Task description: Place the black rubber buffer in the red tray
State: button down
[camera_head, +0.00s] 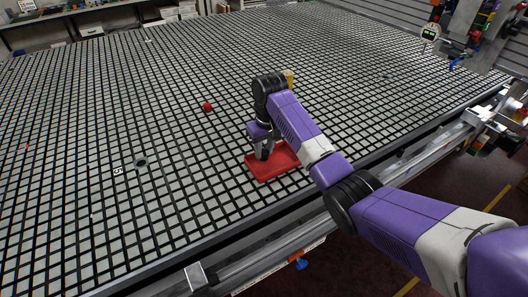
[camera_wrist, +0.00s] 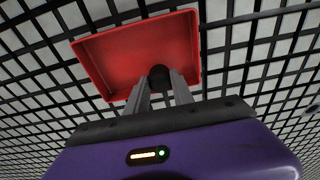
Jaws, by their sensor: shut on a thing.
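The red tray (camera_head: 285,168) lies on the grid table near its front edge, below my gripper. It also shows in the wrist view (camera_wrist: 110,62), where it fills the upper middle. My gripper (camera_head: 263,154) points down over the left part of the tray in the head view. In the wrist view its two grey fingers (camera_wrist: 162,88) are shut on the black rubber buffer (camera_wrist: 159,74), a small dark round piece at the fingertips. The buffer appears over the tray's inside, near one corner. I cannot tell whether it touches the tray floor. The fingers partly hide it.
A red ball-like object (camera_head: 207,107) and a dark ring-shaped object (camera_head: 140,163) stand on the table to the left. A yellow block (camera_head: 288,76) shows behind my arm. The table's front edge is close to the tray. The grid around is mostly clear.

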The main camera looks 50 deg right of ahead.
aim_at(266, 154)
jog(key=shift+f, duration=0.6)
jog(key=shift+f, duration=0.15)
jog(key=c, duration=1.1)
grip_release()
notch_tip(266, 154, up, 12)
jog(key=s+p, duration=0.1)
jog(key=p, duration=0.1)
jog(key=shift+s+a+r, duration=0.15)
jog(key=shift+a+r, duration=0.05)
